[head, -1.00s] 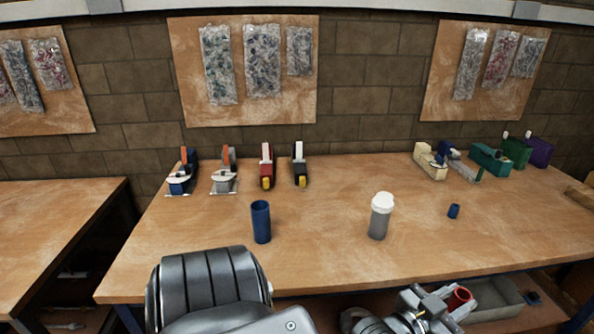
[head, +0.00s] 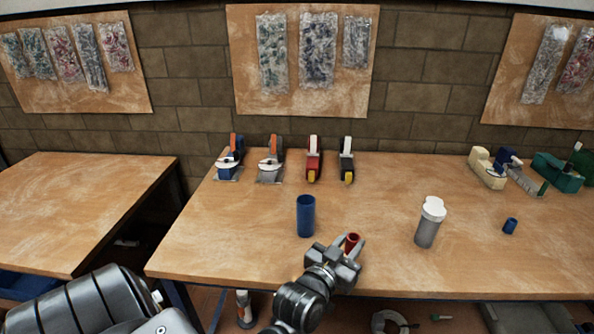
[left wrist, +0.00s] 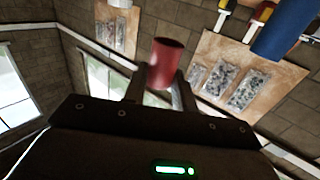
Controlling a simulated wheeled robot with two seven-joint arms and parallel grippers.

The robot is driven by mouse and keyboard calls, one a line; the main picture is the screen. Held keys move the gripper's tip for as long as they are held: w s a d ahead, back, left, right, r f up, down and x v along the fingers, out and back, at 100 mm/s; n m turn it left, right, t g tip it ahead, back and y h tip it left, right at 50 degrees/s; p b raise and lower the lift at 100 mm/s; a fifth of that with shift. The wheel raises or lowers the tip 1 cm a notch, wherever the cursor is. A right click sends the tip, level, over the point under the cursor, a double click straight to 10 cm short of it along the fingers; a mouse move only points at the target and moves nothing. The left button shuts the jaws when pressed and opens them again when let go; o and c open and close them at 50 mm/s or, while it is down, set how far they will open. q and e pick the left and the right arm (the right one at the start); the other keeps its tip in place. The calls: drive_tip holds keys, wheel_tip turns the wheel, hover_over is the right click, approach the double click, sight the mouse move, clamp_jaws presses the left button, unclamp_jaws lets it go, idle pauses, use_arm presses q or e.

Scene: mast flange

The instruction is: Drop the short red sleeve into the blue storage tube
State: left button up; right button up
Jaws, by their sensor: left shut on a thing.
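The short red sleeve (head: 352,242) is held in my left gripper (head: 345,256), over the front part of the table. In the left wrist view the red sleeve (left wrist: 165,64) shows between the two fingers of the left gripper (left wrist: 158,88). The blue storage tube (head: 306,216) stands upright on the table, just left of and behind the sleeve in the head view. Part of the blue tube (left wrist: 284,30) shows at the upper right of the left wrist view. The sleeve and the tube are apart. My right gripper is not in view.
Several tape dispensers (head: 312,160) line the back. The tabletop between the blue tube and the bottle is clear.

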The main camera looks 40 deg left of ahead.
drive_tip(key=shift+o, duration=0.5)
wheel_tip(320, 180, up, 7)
drive_tip(key=p, duration=0.5)
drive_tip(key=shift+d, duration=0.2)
use_arm(q)
drive_tip(key=w+a+r+n+g+y+p, duration=0.1)
drive_tip(key=w+a+r+n+y, duration=0.15)
drive_tip(key=a, duration=0.45)
drive_tip(key=w+a+r+n+g+y+p, duration=0.1)
drive_tip(key=w+a+r+n+y, duration=0.1)
drive_tip(key=w+a+y, duration=0.3)
drive_tip(key=w+a+r+n+g+y+p, duration=0.1)
drive_tip(key=a+r+n+y, duration=0.1)
drive_tip(key=a, duration=0.6)
wheel_tip(320, 180, down, 6)
drive_tip(key=b, duration=0.5)
drive_tip(key=shift+w+a+r, duration=0.1)
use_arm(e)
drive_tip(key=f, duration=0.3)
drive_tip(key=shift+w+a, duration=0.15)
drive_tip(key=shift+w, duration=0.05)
use_arm(q)
drive_tip(key=o, duration=1)
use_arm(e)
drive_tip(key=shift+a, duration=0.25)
use_arm(q)
drive_tip(key=shift+o, duration=0.2)
